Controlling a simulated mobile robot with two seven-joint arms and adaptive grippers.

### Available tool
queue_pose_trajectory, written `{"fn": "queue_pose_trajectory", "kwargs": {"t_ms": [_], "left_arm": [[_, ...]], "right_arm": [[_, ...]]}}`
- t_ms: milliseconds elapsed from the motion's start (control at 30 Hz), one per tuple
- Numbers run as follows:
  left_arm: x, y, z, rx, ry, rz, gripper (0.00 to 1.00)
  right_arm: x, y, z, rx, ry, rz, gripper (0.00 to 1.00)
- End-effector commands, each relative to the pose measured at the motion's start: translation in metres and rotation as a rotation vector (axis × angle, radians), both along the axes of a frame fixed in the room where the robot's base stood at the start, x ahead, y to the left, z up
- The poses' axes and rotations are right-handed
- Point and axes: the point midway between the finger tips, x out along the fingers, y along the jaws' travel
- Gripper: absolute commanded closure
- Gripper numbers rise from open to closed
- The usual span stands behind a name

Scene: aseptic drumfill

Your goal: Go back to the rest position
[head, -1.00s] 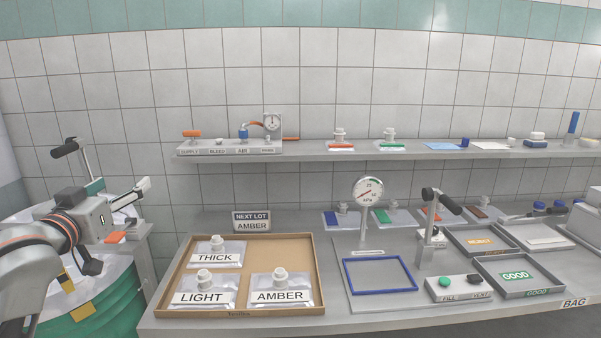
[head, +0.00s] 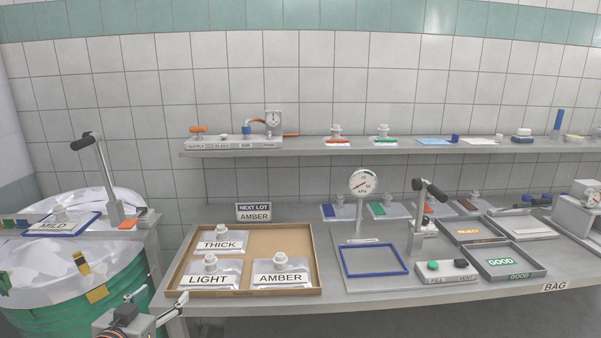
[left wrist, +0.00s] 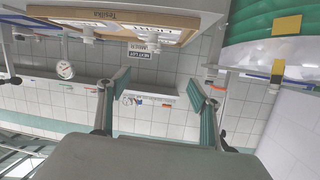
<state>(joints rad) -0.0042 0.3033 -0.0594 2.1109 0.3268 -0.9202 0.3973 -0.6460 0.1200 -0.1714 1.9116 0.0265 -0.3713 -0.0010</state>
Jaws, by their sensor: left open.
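My left gripper (head: 160,298) shows at the bottom left of the head view, low in front of the bench's left end, beside the cardboard tray. Its fingers are spread and nothing is between them. In the left wrist view the two fingers (left wrist: 159,92) stand wide apart with only the tiled wall and shelf beyond. My right gripper is in neither view. The bag marked MILD (head: 58,224) lies in a blue frame at the left, over the green drum.
The cardboard tray (head: 318,262) holds bags marked THICK (head: 222,245), LIGHT (head: 208,280) and AMBER (head: 281,279). The green drum (head: 95,318) with a lever stand (head: 106,180) is at the left. A gauge (head: 363,184) and empty blue frame (head: 375,274) are mid-bench.

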Motion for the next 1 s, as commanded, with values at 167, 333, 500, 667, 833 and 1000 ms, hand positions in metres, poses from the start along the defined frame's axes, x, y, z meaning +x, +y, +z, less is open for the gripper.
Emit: {"fn": "queue_pose_trajectory", "kwargs": {"t_ms": [167, 333, 500, 667, 833, 1000], "left_arm": [[-0.066, -0.03, -0.129, 0.036, 0.139, -0.052, 0.36], [-0.149, -0.06, -0.223, 0.07, 0.245, -0.105, 0.36], [-0.226, -0.086, -0.282, 0.095, 0.321, -0.152, 0.36], [-0.266, -0.099, -0.306, 0.108, 0.354, -0.178, 0.36], [-0.274, -0.102, -0.31, 0.112, 0.359, -0.185, 0.36], [-0.274, -0.102, -0.31, 0.112, 0.36, -0.184, 0.36]], "right_arm": [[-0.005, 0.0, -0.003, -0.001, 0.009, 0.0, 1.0], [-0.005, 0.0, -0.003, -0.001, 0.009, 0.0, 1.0], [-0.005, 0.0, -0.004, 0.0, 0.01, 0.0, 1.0], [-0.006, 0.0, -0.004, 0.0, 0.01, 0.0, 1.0], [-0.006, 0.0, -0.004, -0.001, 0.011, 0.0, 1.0], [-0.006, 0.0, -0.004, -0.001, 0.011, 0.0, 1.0]]}}
